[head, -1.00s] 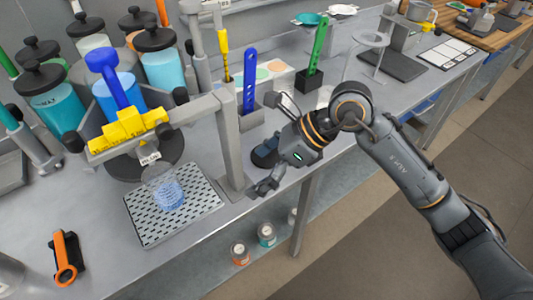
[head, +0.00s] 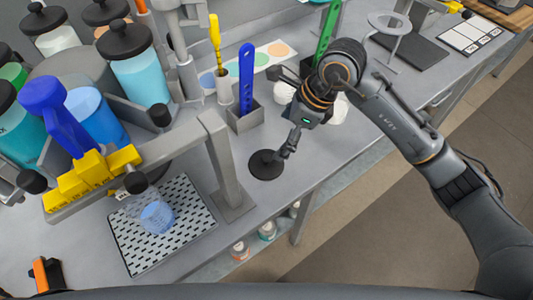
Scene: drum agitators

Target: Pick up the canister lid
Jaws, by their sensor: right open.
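The canister lid, a black disc with a knob (head: 265,166), lies on the grey table near its front edge, right of the grey frame post. My right gripper (head: 279,113) is open, its fingers spread. Its lower finger reaches down beside the lid's knob and overlaps the lid's right side in the picture; I cannot tell whether it touches. Nothing is seen between the fingers. A canister with blue contents (head: 98,118) at the left shows no lid, partly hidden behind a blue lever. My left gripper is not in view.
A grey holder with a blue tool (head: 246,80) stands behind the lid. Lidded canisters (head: 137,65) fill the back left. The table's front edge is close.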

